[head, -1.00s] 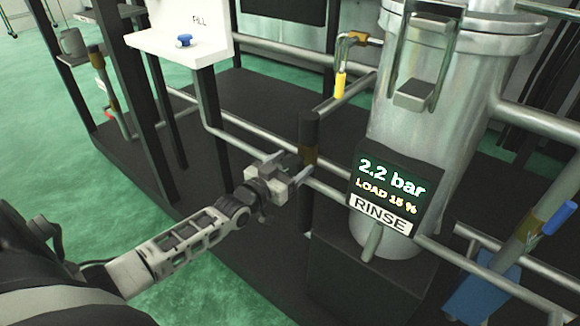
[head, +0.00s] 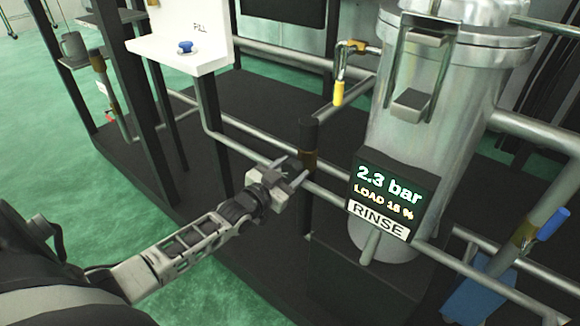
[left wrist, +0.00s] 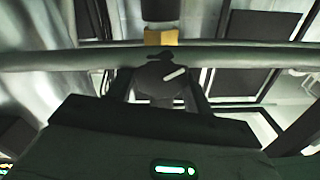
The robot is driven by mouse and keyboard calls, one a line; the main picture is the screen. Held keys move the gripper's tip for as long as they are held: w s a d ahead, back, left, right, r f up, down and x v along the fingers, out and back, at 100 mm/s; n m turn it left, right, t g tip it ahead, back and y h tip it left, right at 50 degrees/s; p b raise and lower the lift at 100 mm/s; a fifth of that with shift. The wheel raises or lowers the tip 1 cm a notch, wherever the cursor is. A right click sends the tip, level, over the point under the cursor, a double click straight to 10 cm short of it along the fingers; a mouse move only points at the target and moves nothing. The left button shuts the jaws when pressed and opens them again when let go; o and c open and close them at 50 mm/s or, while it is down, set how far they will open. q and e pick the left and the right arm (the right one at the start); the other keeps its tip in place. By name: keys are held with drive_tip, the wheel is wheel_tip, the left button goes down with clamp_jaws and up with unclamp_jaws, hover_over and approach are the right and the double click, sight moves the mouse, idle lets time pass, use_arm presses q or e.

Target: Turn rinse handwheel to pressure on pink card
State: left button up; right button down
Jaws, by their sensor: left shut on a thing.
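The rinse display (head: 385,195) hangs on the pipe in front of the steel tank and reads 2.3 bar, with a load line of about 16 % and a RINSE label. My left gripper (head: 284,178) is at the pipe left of the display, beside a dark upright post. In the left wrist view the dark round handwheel (left wrist: 157,77), with a white mark pointing to the upper right, sits between the fingers, and my left gripper (left wrist: 158,88) is shut on it. In the head view the gripper mostly hides the wheel. I cannot make out a pink card. My right gripper is out of view.
The steel tank (head: 430,120) stands behind the display. A yellow-handled valve (head: 339,92) and a blue-handled valve (head: 553,224) are on other pipes. A white panel with a blue knob (head: 185,47) is at upper left. Green floor is free at left.

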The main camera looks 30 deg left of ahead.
use_arm(q)
drive_tip(key=shift+r+m, duration=0.1)
drive_tip(key=shift+m, duration=0.4)
drive_tip(key=shift+d+m+p, duration=0.1)
drive_tip(key=shift+m+p, duration=0.4)
drive_tip(key=shift+m, duration=0.8)
drive_tip(key=m, duration=0.3)
drive_tip(key=shift+d+f+p, duration=0.1)
drive_tip(key=shift+f+p, duration=0.15)
drive_tip(key=shift+p, duration=0.1)
drive_tip(key=shift+m, duration=0.5)
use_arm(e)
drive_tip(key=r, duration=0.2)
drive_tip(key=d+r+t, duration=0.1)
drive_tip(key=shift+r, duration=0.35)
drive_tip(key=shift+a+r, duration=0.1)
use_arm(q)
drive_tip(key=o, duration=1)
